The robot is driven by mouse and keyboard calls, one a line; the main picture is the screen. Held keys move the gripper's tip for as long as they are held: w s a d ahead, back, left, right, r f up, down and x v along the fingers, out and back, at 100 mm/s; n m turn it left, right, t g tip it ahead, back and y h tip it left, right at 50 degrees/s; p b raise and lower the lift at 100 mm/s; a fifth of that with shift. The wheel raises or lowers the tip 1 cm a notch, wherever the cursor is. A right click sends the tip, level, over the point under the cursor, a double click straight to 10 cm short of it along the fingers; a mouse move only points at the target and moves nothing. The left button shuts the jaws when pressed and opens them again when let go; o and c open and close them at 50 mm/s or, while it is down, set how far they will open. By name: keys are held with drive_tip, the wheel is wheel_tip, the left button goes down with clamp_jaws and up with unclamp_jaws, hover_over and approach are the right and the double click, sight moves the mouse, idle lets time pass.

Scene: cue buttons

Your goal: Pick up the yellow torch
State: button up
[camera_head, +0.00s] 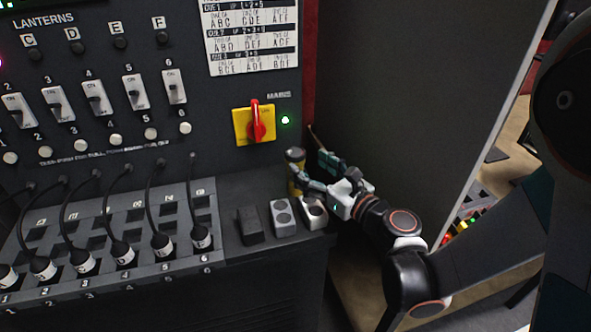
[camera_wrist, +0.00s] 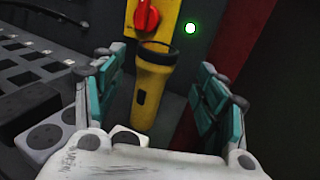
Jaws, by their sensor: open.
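The yellow torch (camera_wrist: 151,92) stands upright with its wide dark-rimmed head at the top, seen between my gripper's fingers in the wrist view. In the head view the torch (camera_head: 294,170) stands at the right end of the console's ledge, below the yellow and red mains switch, partly hidden by my gripper. My gripper (camera_head: 314,172) is open, with one finger on each side of the torch. In the wrist view the teal finger pads of my gripper (camera_wrist: 158,95) show a gap to the torch on both sides. I cannot tell whether any part touches it.
Dark, grey and white small blocks (camera_head: 284,218) sit on the ledge (camera_head: 232,185) just left of my gripper. The mains switch (camera_head: 254,123) is on the panel behind the torch. A dark wall panel (camera_head: 400,90) stands to the right.

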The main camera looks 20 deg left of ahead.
sight(302, 162)
drive_tip(key=shift+s+b+x, duration=0.25)
drive_tip(key=shift+b+x, duration=0.5)
drive_tip(key=shift+x, duration=2.15)
drive_tip(key=shift+a+r, duration=0.1)
drive_tip(key=shift+a, duration=0.05)
drive_tip(key=c, duration=1.3)
